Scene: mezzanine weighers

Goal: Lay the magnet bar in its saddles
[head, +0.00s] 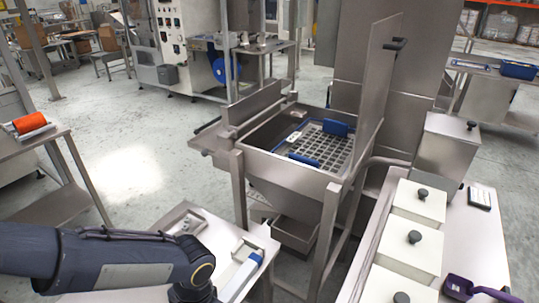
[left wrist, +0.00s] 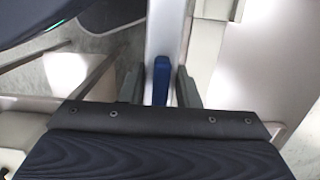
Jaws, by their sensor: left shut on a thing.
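My left gripper (left wrist: 160,76) is shut on the blue grip (left wrist: 161,88) of a long pale metal bar (left wrist: 165,32), probably the magnet bar, with one finger on each side. In the head view the bar (head: 238,281) lies or hovers over the right end of the near table; I cannot tell whether it touches. My left wrist is beside it, its fingers out of view. Metal brackets (head: 243,247) stand by the bar's far end. Two blue blocks, one far (head: 336,128) and one near (head: 303,160), sit at the grid in the hopper; I cannot tell which parts are the saddles. My right gripper is out of view.
The open steel hopper (head: 281,177) stands beyond the near table (head: 212,222), its lid (head: 374,85) raised upright on the right. A right-hand table holds white lidded bins (head: 410,236) and a purple scoop (head: 459,287). Open floor lies at left.

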